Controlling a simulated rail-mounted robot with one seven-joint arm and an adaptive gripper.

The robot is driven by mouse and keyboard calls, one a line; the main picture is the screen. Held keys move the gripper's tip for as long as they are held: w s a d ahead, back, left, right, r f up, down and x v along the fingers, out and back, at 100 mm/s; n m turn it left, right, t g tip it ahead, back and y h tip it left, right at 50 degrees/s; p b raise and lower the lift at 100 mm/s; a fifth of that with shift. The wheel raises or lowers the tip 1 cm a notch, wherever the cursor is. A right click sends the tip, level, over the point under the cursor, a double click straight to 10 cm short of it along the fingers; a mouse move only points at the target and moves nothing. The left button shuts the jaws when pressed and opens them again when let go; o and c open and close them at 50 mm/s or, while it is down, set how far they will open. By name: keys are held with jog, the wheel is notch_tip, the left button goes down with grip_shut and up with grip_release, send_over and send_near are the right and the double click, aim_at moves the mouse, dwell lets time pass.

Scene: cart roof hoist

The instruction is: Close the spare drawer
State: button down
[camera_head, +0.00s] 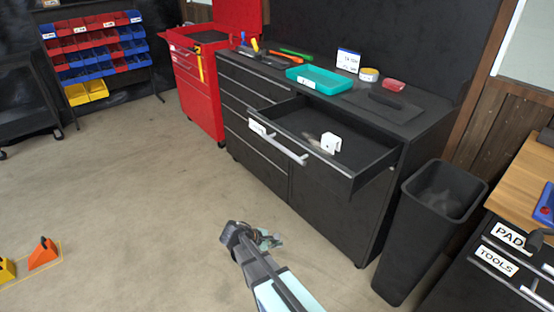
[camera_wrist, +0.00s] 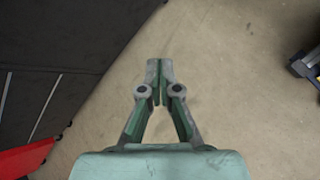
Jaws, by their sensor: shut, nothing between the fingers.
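The open drawer (camera_head: 345,166) sticks out from the upper part of a black cabinet (camera_head: 330,217) in the head view. It has a long silver handle (camera_head: 278,143) and a white label on its front. A white object (camera_head: 330,142) lies inside it. My gripper (camera_head: 264,238) is over the floor in front of the cabinet, apart from the drawer. In the wrist view my gripper (camera_wrist: 160,82) has its fingertips together with nothing between them. Below it is bare floor, with dark cabinet surface at left. I cannot read the drawer label.
A teal tray (camera_head: 319,79) and several tools lie on the cabinet top. A black bin (camera_head: 440,195) stands right of the cabinet. A red tool chest (camera_head: 199,85) is at its left. The floor between is clear.

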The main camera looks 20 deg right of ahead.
jog(key=w+a+r+n+t+h+b, duration=0.3)
jog(key=w+r+n+t+h, duration=0.15)
jog(key=w+r, duration=0.85)
jog(key=n+h, duration=0.3)
jog(key=n, duration=0.2)
send_near(288, 148)
jog(key=x, duration=0.7)
jog(key=shift+s+d+t+p, duration=0.15)
jog(key=shift+d+t+p, duration=0.05)
jog(key=shift+t+p, duration=0.15)
